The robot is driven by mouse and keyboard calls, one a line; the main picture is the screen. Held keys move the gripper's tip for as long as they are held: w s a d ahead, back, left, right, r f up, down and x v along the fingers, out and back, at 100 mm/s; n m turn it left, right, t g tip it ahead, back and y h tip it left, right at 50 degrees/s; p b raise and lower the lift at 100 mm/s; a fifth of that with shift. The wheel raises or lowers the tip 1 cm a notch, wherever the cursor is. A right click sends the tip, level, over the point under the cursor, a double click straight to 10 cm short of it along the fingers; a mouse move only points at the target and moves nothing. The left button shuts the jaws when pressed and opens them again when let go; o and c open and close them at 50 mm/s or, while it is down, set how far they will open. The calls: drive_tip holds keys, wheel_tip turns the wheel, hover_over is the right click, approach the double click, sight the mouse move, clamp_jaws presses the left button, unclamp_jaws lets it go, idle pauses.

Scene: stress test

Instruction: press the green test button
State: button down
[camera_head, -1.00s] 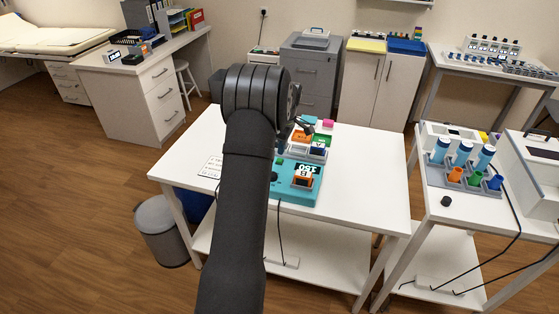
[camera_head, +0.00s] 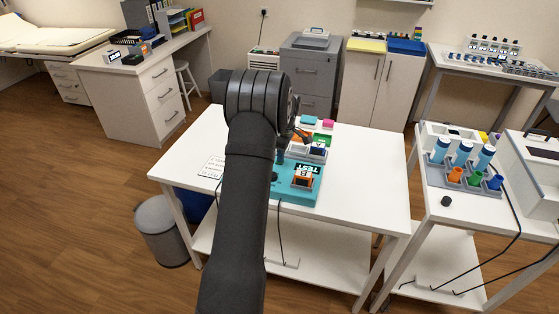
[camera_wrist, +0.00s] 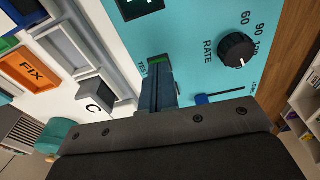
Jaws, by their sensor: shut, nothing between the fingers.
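The teal device (camera_head: 292,196) sits on the white table, and its display (camera_head: 303,167) reads TEST. In the wrist view the teal panel (camera_wrist: 195,25) fills the upper middle. The green test button (camera_wrist: 158,60) shows only as a thin green edge beside the TEST label, at the tips of my fingers. My gripper (camera_wrist: 158,76) is shut and empty, with its fingertips over the button and seemingly touching it. The fingers hide most of the button. In the head view my arm covers part of the device.
A black RATE knob (camera_wrist: 237,50) and a blue slider (camera_wrist: 206,99) are close to the fingers on the right. A grey block marked C (camera_wrist: 97,96) and an orange FIX piece (camera_wrist: 29,69) lie to the left. The white table (camera_head: 365,185) is clear at its right.

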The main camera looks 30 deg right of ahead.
drive_tip(key=shift+s+d+r, duration=0.25)
drive_tip(key=shift+s+d, duration=0.3)
drive_tip(key=shift+s+d+r, duration=0.25)
drive_tip(key=shift+s+d, duration=0.25)
drive_tip(key=shift+s, duration=0.05)
wheel_tip(320, 180, up, 17)
drive_tip(key=s+d, duration=0.1)
drive_tip(key=shift+s+r, duration=0.15)
drive_tip(key=shift+r, duration=0.05)
drive_tip(key=shift+f, duration=0.15)
drive_tip(key=f, duration=1)
drive_tip(key=w+a+f, duration=0.1)
drive_tip(key=f, duration=0.3)
drive_tip(key=shift+f, duration=0.4)
drive_tip(key=shift+w+a+r, duration=0.9)
drive_tip(key=shift+w+a, duration=0.05)
drive_tip(key=shift+w, duration=0.25)
drive_tip(key=shift+s+d+r, duration=0.1)
drive_tip(key=shift+r, duration=0.5)
